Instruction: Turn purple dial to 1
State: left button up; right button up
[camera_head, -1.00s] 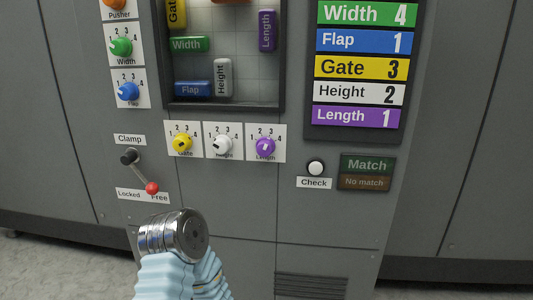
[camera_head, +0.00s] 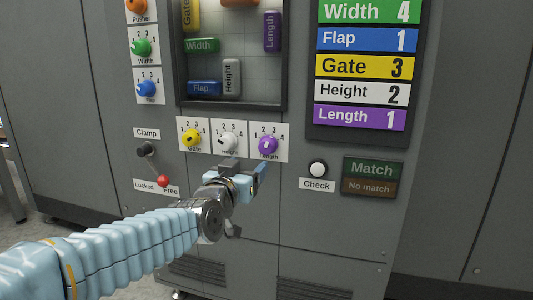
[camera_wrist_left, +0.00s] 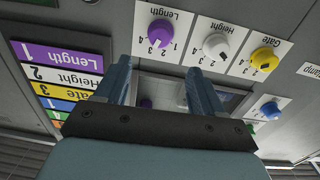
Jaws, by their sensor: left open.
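The purple Length dial (camera_head: 267,145) is on a white plate marked 1 to 4, at the right end of a row of three dials. A pale mark shows on its knob, but I cannot tell which number it points at. It also shows upside down at the top of the left wrist view (camera_wrist_left: 161,32). My left gripper (camera_head: 246,170) is open and empty, just below the dial row and in front of the panel. In the left wrist view its two fingers (camera_wrist_left: 164,75) point toward the purple dial, apart from it. My right gripper is not in view.
The white Height dial (camera_head: 229,142) and yellow Gate dial (camera_head: 191,139) are to the left. The red-tipped clamp lever (camera_head: 162,181) is lower left. The Check button (camera_head: 317,169) is at right. The sign board's purple Length row (camera_head: 360,117) reads 1.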

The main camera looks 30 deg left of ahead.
aim_at(265, 149)
pick_arm(q)
jog(key=p+x, duration=0.2)
jog(key=x, duration=0.8)
jog(key=shift+w, duration=0.35)
jog(key=shift+w+a+f, duration=0.1)
jog(key=shift+w+a, duration=0.1)
jog(key=shift+w, duration=0.45)
jog(key=c, duration=1.1)
jog(key=shift+o, duration=0.2)
